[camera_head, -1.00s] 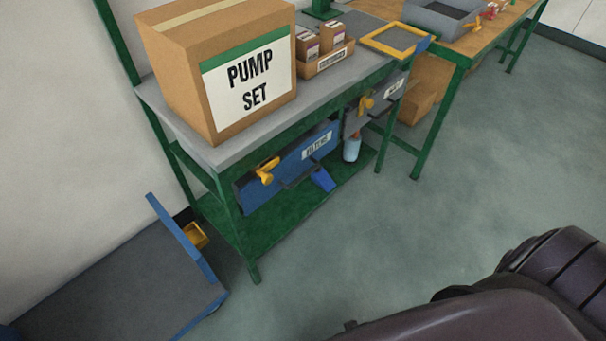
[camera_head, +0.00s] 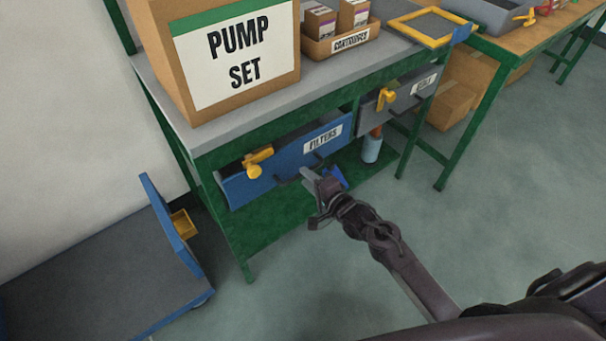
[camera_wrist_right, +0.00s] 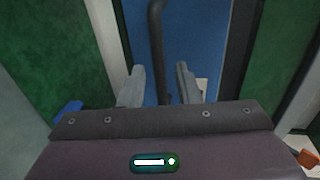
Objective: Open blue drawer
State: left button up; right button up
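The blue drawer (camera_head: 285,165) is under the grey bench top, with a "FILTERS" label, a yellow latch (camera_head: 258,162) at its left and a dark bar handle (camera_head: 290,180) low on its front. My right gripper (camera_head: 308,180) is in front of the drawer, by the handle's right part. In the right wrist view, its two fingers (camera_wrist_right: 160,82) are apart, with the dark handle (camera_wrist_right: 157,40) between them and the blue drawer front (camera_wrist_right: 195,35) behind. The fingers are not closed on the handle. My left gripper is not in view.
A grey drawer (camera_head: 405,92) with a yellow latch is to the right. A bottle (camera_head: 371,148) and a blue item (camera_head: 334,177) are below the drawers. A large "PUMP SET" box (camera_head: 235,60) stands on the bench. A blue cart (camera_head: 110,260) is at left; floor in front is clear.

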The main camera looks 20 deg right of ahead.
jog(key=shift+x, duration=1.8)
jog(key=shift+d, duration=0.1)
grip_shut()
